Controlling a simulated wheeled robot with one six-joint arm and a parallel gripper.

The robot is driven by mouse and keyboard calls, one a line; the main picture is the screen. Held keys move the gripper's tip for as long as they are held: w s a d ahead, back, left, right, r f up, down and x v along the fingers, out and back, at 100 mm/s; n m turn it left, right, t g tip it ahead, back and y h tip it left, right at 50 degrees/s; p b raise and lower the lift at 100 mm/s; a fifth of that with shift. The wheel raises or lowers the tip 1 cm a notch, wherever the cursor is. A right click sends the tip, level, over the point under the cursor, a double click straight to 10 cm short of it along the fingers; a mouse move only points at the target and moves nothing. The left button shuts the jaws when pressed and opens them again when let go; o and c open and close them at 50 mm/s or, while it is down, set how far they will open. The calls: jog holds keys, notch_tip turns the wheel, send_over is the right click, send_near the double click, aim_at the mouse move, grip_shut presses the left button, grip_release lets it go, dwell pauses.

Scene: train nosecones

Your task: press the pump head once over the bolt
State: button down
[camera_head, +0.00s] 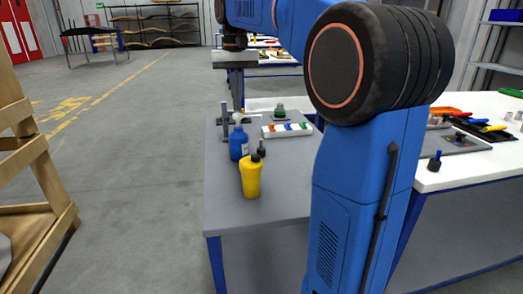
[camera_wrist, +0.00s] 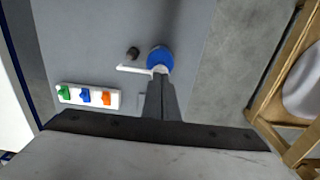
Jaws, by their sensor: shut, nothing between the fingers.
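The blue pump bottle (camera_head: 238,144) stands upright on the grey table, with a pale pump head (camera_head: 238,117) on top. In the wrist view the blue bottle (camera_wrist: 159,56) is seen from above, its white spout (camera_wrist: 132,69) pointing left. The dark bolt (camera_head: 261,149) stands right of the bottle in the head view. In the wrist view the bolt (camera_wrist: 132,53) lies beside the spout, not clearly under its tip. My gripper (camera_wrist: 161,72) is shut and empty, its tips over the pump head and partly hiding it. Whether they touch cannot be told.
A yellow bottle (camera_head: 250,177) stands in front of the blue one. A white tray (camera_head: 287,130) with green, blue and orange pieces lies behind to the right, near a green-topped item (camera_head: 280,112).

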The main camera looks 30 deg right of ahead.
jog(key=shift+f, duration=0.2)
jog(key=shift+f, duration=0.35)
jog(key=shift+f, duration=0.7)
jog(key=shift+r, duration=1.2)
